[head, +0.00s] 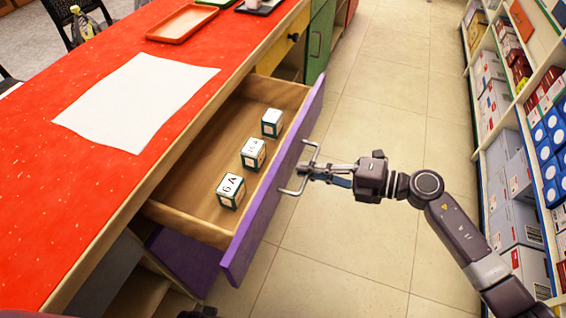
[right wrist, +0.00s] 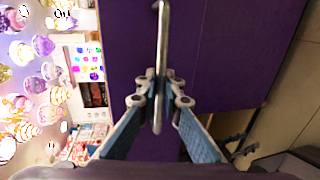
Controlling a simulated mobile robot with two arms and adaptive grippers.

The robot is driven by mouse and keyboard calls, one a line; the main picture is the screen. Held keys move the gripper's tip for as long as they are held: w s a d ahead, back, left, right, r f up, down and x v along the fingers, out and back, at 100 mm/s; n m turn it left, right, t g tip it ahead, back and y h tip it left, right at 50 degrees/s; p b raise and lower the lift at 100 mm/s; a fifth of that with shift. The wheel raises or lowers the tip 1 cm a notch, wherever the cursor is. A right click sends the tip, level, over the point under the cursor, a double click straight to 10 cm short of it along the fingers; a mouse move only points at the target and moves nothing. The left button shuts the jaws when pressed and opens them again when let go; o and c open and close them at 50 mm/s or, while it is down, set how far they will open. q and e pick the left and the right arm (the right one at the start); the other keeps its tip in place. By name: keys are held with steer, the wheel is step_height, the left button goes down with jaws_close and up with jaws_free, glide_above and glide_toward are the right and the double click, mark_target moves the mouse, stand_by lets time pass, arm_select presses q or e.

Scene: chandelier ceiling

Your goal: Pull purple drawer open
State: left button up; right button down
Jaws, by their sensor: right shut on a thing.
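The purple drawer (head: 270,200) is pulled out from under the red-topped counter, and its wooden inside shows. Three white-and-green lettered boxes (head: 231,190) stand in it. The drawer's metal bar handle (head: 313,150) is on its purple front. My right gripper (head: 304,171) is shut on the handle. The right wrist view shows both fingers closed around the handle bar (right wrist: 162,40) in front of the purple face. A small dark part that looks like my left gripper (head: 198,312) shows at the bottom edge of the head view, too cut off to read its jaws.
The red counter (head: 60,170) carries a white sheet (head: 137,97) and an orange tray (head: 183,23). A yellow drawer (head: 282,48) and a green door (head: 318,40) are farther along. Stocked shelves (head: 510,130) line the right side. The tiled aisle (head: 385,90) between is clear.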

arm_select(q)
steer(key=shift+a+r, duration=0.1)
steer(key=shift+r, duration=0.2)
arm_select(e)
steer(key=shift+f+v, duration=0.25)
steer(key=shift+v, duration=0.85)
steer(key=shift+f+v, duration=0.2)
steer(key=shift+v, duration=0.9)
steer(key=shift+d, duration=0.1)
steer(key=c, duration=2.1)
jaws_free()
steer(key=v, duration=1.2)
steer(key=shift+f, duration=0.1)
steer(key=shift+w, duration=0.1)
